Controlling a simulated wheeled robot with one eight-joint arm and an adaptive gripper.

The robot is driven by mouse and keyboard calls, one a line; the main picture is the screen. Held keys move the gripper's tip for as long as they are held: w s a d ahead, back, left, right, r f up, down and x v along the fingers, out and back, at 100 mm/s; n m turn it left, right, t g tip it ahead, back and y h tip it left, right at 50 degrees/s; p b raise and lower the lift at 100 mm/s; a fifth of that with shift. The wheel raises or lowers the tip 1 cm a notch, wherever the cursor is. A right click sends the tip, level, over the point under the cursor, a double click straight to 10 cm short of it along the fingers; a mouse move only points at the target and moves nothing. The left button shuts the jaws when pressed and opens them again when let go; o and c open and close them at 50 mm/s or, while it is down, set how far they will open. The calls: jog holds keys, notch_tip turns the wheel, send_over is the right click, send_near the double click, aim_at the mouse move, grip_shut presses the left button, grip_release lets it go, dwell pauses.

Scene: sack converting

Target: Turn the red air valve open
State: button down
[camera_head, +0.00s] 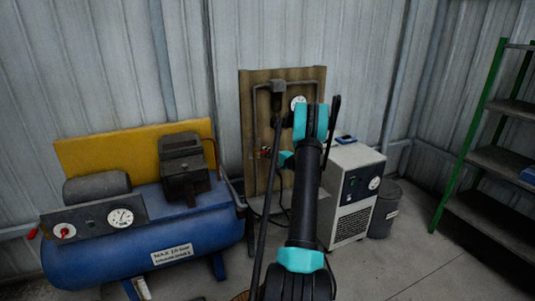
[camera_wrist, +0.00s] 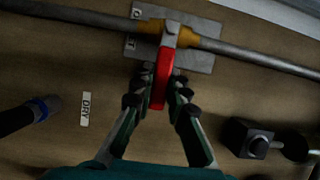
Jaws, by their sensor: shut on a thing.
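The red air valve handle (camera_wrist: 166,58) is in the upper middle of the wrist view. It sits on a brass valve body (camera_wrist: 184,37) in a grey pipe (camera_wrist: 240,53) and lies across the pipe, not along it. My gripper (camera_wrist: 161,88) is shut on the handle, with one finger on each side of it. A grey plate (camera_wrist: 201,62) with small white marks is behind the valve. In the head view my arm covers much of the wooden board (camera_head: 253,100), and a small red spot shows beside my gripper.
A DRY label (camera_wrist: 86,108) and a dark knob fitting (camera_wrist: 249,138) are on the board. A blue compressor tank (camera_head: 120,250) stands left, a white dryer unit (camera_head: 352,190) and grey bin (camera_head: 384,215) right. Green shelving (camera_head: 470,130) is at far right. Floor at front right is clear.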

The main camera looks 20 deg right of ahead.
aim_at(256, 143)
dwell(0.4)
jog(key=n, duration=0.1)
jog(key=r+n+g, duration=0.1)
jog(key=r+n+h, duration=0.1)
jog(key=shift+a+r+n, duration=0.1)
jog(key=shift+a+n, duration=0.15)
jog(key=shift+n, duration=0.15)
jog(key=r+n, duration=0.1)
jog(key=a+r+n+g+h, duration=0.1)
jog(key=n, duration=0.1)
jog(key=shift+a+n+h, duration=0.15)
jog(key=shift+n+h, duration=0.15)
jog(key=a+n+h, duration=0.1)
jog(key=n, duration=0.1)
jog(key=a+r+n+h, duration=0.1)
jog(key=shift+s+a+r+n+g, duration=0.1)
jog(key=shift+a+r+n+g, duration=0.05)
jog(key=shift+n+g, duration=0.25)
jog(key=shift+a+r+n+h, duration=0.1)
jog(key=shift+a+n+h, duration=0.75)
jog(key=shift+n+h, duration=0.35)
jog(key=c, duration=1.5)
grip_release()
jog(key=shift+s, duration=0.1)
jog(key=v, duration=1.2)
